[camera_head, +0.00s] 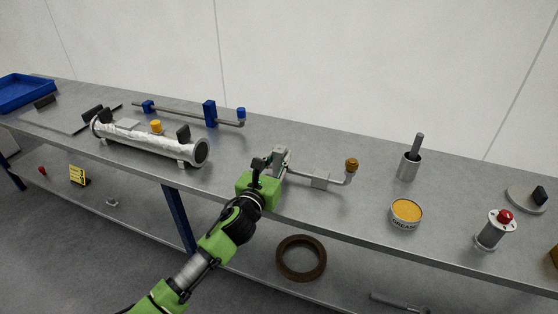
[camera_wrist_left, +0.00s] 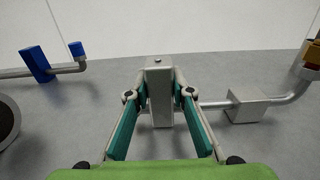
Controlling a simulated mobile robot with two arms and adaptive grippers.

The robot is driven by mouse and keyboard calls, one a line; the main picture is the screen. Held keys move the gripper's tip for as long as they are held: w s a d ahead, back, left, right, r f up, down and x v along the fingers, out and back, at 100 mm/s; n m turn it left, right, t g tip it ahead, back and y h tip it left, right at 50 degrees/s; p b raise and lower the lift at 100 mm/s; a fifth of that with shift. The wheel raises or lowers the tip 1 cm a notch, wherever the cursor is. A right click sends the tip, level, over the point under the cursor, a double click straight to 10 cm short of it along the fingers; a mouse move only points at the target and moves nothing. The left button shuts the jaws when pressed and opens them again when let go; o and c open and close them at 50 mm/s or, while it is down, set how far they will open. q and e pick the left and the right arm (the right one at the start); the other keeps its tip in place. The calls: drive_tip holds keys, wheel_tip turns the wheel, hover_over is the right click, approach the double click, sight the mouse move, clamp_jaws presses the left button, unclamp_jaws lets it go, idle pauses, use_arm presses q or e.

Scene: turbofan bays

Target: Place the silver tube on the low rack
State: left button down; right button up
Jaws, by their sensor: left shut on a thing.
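The silver tube (camera_head: 330,176) is thin and lies low over the bench, with a square block along it and a bent right end under a brown-orange cap (camera_head: 352,164). My left gripper (camera_head: 273,163) is shut on the tall grey block at the tube's left end. In the left wrist view the block (camera_wrist_left: 159,90) stands between the two fingertips (camera_wrist_left: 159,95), and the tube (camera_wrist_left: 285,105) runs off to the right. I cannot tell whether the tube touches the bench. No part is clearly identifiable as the low rack; a lower shelf (camera_head: 235,262) runs under the bench.
A fat silver duct (camera_head: 150,143) and a thin pipe with blue blocks (camera_head: 185,113) lie to the left. A cup with a rod (camera_head: 409,167), a grease tin (camera_head: 406,213) and a red-topped cylinder (camera_head: 489,234) stand right. A brown ring (camera_head: 302,275) lies below.

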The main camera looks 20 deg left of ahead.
use_arm(q)
drive_tip(key=shift+r, duration=0.15)
drive_tip(key=c, duration=1.8)
unclamp_jaws()
use_arm(e)
drive_tip(key=shift+w+a+r, duration=0.1)
drive_tip(key=shift+w, duration=0.2)
drive_tip(key=shift+s, duration=0.1)
